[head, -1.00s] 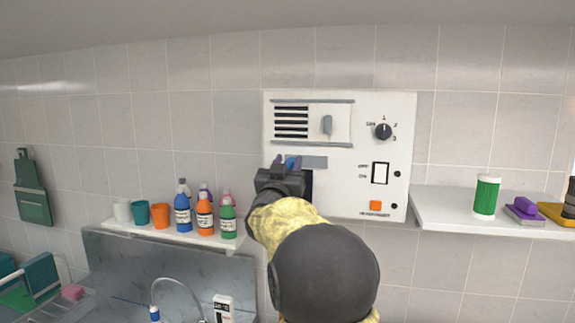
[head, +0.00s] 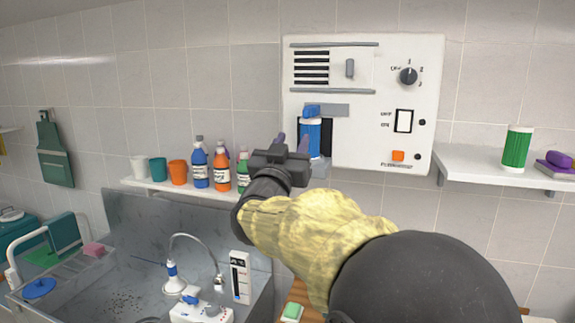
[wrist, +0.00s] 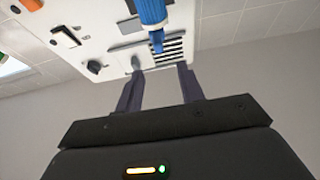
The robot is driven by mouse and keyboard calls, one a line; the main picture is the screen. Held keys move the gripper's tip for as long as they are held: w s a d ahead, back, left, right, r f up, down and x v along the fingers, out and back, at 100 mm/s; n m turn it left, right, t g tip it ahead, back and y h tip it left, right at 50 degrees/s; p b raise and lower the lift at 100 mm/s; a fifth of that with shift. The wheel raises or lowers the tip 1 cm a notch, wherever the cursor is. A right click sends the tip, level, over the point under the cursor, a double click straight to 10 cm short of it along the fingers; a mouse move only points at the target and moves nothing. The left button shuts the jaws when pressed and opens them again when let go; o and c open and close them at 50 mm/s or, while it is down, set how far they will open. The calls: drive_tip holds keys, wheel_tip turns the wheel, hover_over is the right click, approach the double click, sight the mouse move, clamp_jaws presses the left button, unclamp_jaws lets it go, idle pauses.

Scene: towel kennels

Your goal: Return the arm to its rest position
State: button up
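My gripper (head: 291,143) is raised in front of the wall, just left of the white control panel's lower part. In the wrist view its two dark fingers (wrist: 160,85) stand apart with nothing between them. A blue and white bottle-like object (head: 311,136) with a blue top sits at the dark opening of the white panel (head: 364,80), apart from the fingers. It also shows in the wrist view (wrist: 152,12), where the picture is upside down. My arm hides the area below the panel.
A shelf (head: 165,186) with cups and several bottles is left of my gripper. Below is a steel sink (head: 125,290) with a faucet (head: 188,250). A right shelf (head: 480,165) holds a green canister (head: 517,146) and a purple item.

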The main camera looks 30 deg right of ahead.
drive_tip(key=v, duration=0.2)
drive_tip(key=shift+s+a+f, duration=0.1)
drive_tip(key=shift+s+a, duration=0.1)
drive_tip(key=shift+s, duration=0.05)
idle(0.3)
drive_tip(key=w+a+f+n+g+y, duration=0.1)
drive_tip(key=a+f+n+y, duration=0.25)
drive_tip(key=f, duration=0.45)
drive_tip(key=w+a+f+n+g+y, duration=0.1)
drive_tip(key=a+f+n+y, duration=0.15)
drive_tip(key=f+y, duration=0.35)
drive_tip(key=w+a+f+n+g+y, duration=0.15)
drive_tip(key=a+f+y, duration=0.25)
drive_tip(key=f, duration=0.5)
drive_tip(key=s+a+f+n+g+y, duration=0.1)
drive_tip(key=s+f+g, duration=0.9)
drive_tip(key=s+f, duration=1)
drive_tip(key=shift+s+a+y, duration=0.25)
drive_tip(key=shift+a+y, duration=0.2)
drive_tip(key=shift+a, duration=0.15)
drive_tip(key=shift+r+g, duration=0.1)
drive_tip(key=shift+g, duration=0.15)
